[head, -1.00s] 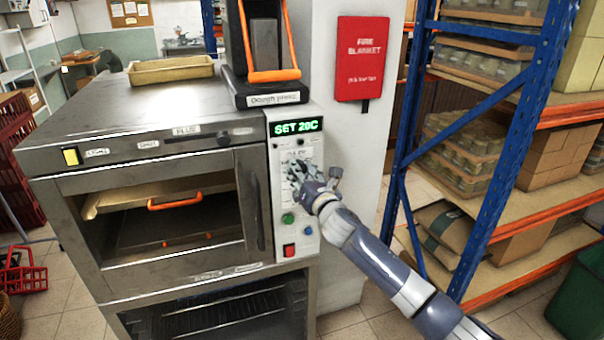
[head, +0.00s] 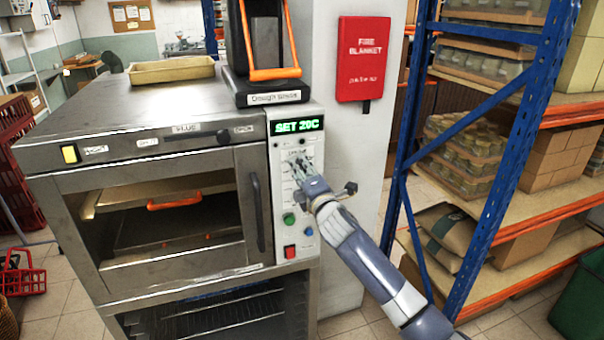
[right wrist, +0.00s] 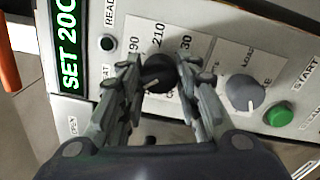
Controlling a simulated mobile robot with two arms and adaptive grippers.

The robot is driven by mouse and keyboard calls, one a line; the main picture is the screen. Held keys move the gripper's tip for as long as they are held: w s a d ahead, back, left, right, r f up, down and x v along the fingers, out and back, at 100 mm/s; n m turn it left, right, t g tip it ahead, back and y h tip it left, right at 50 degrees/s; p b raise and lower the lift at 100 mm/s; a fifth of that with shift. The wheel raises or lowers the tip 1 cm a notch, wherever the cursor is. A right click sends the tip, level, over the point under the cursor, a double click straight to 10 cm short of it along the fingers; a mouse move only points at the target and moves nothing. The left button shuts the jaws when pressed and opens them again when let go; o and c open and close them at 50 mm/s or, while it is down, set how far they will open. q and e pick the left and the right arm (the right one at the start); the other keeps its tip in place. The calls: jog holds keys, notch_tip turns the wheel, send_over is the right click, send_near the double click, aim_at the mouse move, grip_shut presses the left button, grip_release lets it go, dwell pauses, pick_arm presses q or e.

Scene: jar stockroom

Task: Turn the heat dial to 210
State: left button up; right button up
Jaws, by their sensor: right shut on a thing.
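The heat dial (right wrist: 158,73) is a dark round knob on the oven's control panel (head: 312,238). In the right wrist view it sits between the two fingers of my right gripper (right wrist: 159,70), which are shut on its sides. Printed numbers, 210 among them, lie just beyond the dial; some are partly covered by my fingers. I cannot tell where the dial's pointer stands. The green display (head: 297,126) reads SET 20C. In the head view my right gripper (head: 299,163) is at the panel below the display and hides the dial. My left gripper is not in view.
A grey knob (right wrist: 244,92) and a green button (right wrist: 278,115) are beside the dial. A red button (head: 290,252) is low on the panel. A blue shelf rack (head: 497,160) stands to the right, and a fire blanket (head: 361,58) hangs behind.

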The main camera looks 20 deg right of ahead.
jog(key=m, duration=1.2)
jog(key=m+p, duration=0.1)
jog(key=m, duration=1.1)
jog(key=shift+d+r+g+h, duration=0.1)
jog(key=shift+g+h, duration=0.2)
jog(key=o, duration=1.1)
jog(key=shift+c, duration=0.2)
jog(key=shift+r, duration=0.1)
jog(key=s, duration=1.2)
